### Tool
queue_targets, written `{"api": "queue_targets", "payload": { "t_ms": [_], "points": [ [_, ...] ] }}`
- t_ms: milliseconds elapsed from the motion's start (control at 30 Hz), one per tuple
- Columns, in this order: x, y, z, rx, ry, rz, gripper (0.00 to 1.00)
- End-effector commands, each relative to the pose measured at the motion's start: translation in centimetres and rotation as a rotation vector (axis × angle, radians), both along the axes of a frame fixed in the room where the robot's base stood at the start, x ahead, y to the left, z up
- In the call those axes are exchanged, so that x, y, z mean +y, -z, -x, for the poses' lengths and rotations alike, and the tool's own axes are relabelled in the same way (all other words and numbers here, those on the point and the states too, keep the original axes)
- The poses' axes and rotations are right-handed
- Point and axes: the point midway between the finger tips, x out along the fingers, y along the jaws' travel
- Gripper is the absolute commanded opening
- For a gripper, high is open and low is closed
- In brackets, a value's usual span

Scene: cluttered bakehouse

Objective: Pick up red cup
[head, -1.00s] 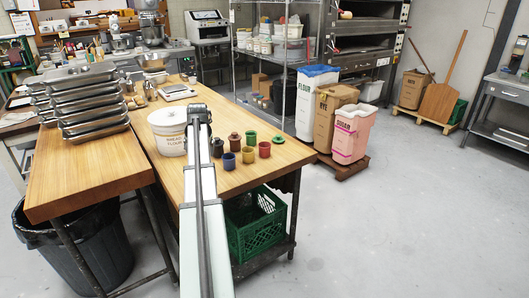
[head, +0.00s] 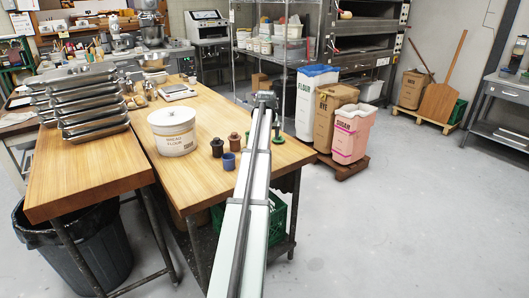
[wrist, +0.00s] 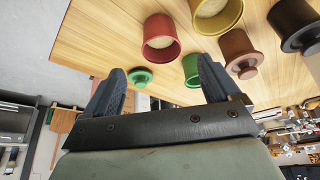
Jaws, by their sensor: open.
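The red cup (wrist: 160,40) shows in the wrist view, upright on the wooden table, near the top middle. My gripper (wrist: 160,82) is open and empty, its two dark fingers spread below the cup in the picture. The cup lies apart from the fingers, not between them. In the head view my arm hides the red cup, and my fingertips are not visible there.
Near the red cup stand a yellow cup (wrist: 215,14), a green cup (wrist: 191,70), a brown lidded pot (wrist: 240,50) and a black one (wrist: 294,24). A small green knobbed piece (wrist: 140,77) lies close by. A blue cup (head: 229,161) and white flour tub (head: 172,131) stand left of my arm.

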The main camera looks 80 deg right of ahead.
Motion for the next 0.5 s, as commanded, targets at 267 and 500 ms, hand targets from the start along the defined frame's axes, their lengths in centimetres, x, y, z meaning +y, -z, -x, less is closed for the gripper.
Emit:
{"api": "queue_targets", "payload": {
  "t_ms": [267, 500],
  "points": [
    [-1.6, 3.6, -0.4, 0.000, 0.000, -0.001, 0.90],
    [-2.0, 4.4, -0.5, 0.000, 0.001, 0.000, 0.90]
  ]
}}
